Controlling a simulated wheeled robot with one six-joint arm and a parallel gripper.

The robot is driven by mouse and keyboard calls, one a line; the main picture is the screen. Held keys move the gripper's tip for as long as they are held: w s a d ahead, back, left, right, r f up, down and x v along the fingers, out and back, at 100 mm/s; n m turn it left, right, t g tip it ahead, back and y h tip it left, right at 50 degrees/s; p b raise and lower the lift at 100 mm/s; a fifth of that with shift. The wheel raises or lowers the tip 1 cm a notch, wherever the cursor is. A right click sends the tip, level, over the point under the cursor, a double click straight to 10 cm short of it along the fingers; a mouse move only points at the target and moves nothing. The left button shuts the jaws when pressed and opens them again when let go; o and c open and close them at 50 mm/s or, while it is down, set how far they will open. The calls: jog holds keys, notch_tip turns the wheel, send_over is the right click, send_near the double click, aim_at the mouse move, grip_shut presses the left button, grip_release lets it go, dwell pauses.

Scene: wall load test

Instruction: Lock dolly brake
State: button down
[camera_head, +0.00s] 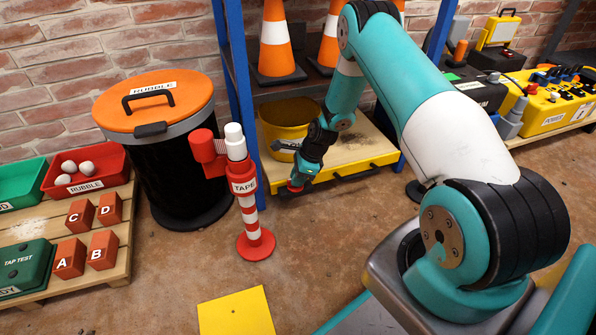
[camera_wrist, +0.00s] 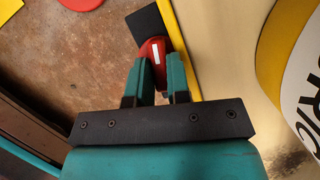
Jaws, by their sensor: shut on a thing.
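The dolly (camera_head: 344,166) is a low wooden platform with a yellow front edge, under the blue rack. Its yellow edge (camera_wrist: 190,62) also shows in the wrist view. A red brake pedal (camera_wrist: 153,50) with a white stripe sits at that edge beside a black plate. My gripper (camera_wrist: 155,75) has its teal fingers closed around the red pedal. In the head view my gripper (camera_head: 297,187) is low at the dolly's front left corner, and the pedal is mostly hidden by it. I cannot tell the pedal's angle.
A yellow bucket (camera_head: 284,128) stands on the dolly behind my gripper. A red and white tape post (camera_head: 245,190) stands close on the left. A black rubble bin (camera_head: 165,150) is further left. The floor in front is clear around a yellow square (camera_head: 236,312).

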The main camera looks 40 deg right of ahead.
jog(key=c, duration=1.4)
grip_release()
jog(key=shift+o, duration=0.2)
jog(key=shift+f+b, duration=0.1)
jog(key=shift+b, duration=0.3)
jog(key=shift+f+m+b, duration=0.2)
jog(key=shift+m+b, duration=0.6)
jog(key=shift+b, duration=0.25)
jog(key=m+t+h+b, duration=0.1)
jog(key=m+b, duration=0.1)
jog(key=b, duration=0.1)
jog(key=shift+a, duration=0.1)
jog(key=p+v, duration=0.8)
jog(key=v, duration=0.5)
jog(key=s+a+r+n+p, duration=0.1)
jog(key=a+r+n+p, duration=0.1)
jog(key=a+r+n, duration=0.4)
jog(key=s+a+r+n+g+y+p, duration=0.1)
jog(key=a+r+n, duration=0.6)
jog(key=r, duration=0.8)
jog(key=shift+s+a+r+p, duration=0.25)
jog(key=shift+s+a+p, duration=0.5)
jog(key=shift+p, duration=0.55)
